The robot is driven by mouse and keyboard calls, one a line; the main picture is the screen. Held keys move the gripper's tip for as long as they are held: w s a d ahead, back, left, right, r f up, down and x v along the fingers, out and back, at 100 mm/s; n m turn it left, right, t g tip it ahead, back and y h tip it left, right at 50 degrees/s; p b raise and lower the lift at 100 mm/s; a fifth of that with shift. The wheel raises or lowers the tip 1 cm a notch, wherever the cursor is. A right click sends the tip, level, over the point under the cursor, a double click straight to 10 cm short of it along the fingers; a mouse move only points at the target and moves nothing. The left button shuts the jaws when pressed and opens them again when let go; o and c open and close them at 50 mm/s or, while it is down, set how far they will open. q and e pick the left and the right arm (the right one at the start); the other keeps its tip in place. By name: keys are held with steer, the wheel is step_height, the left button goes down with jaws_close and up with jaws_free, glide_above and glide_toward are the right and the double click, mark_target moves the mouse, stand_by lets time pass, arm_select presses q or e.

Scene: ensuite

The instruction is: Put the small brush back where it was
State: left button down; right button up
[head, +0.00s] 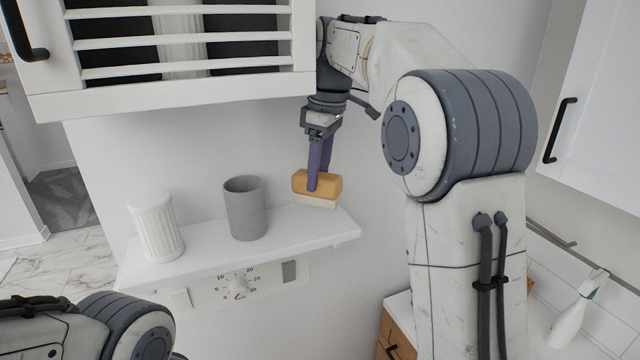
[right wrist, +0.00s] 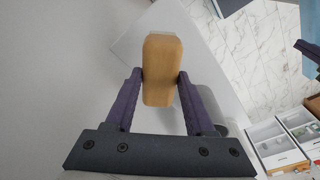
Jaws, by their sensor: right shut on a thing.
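The small brush (head: 318,184) has a tan wooden block and pale bristles facing down. My right gripper (head: 319,178) is shut on its wooden block and holds it over the right end of the white wall shelf (head: 300,240). I cannot tell whether the bristles touch the shelf. In the right wrist view the brush (right wrist: 161,72) sits between the two purple fingers, and the shelf (right wrist: 135,42) lies behind it. My left gripper is out of view; only part of my left arm shows at the lower left.
A grey cup (head: 245,208) stands mid-shelf, left of the brush. A white ribbed cup (head: 156,227) stands at the shelf's left end. A slatted cabinet (head: 190,45) hangs above. A dial panel (head: 238,286) is below the shelf. A spray bottle (head: 570,318) stands lower right.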

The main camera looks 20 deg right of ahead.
mark_target(321, 175)
steer(key=shift+s+d+f, duration=0.1)
steer(key=shift+f, duration=1.65)
steer(key=o, duration=1.2)
steer(key=r, duration=0.4)
steer(key=r+p, duration=0.1)
steer(key=r, duration=0.3)
steer(key=s+d+r, duration=0.1)
steer(key=r, duration=0.3)
steer(key=shift+d, duration=0.1)
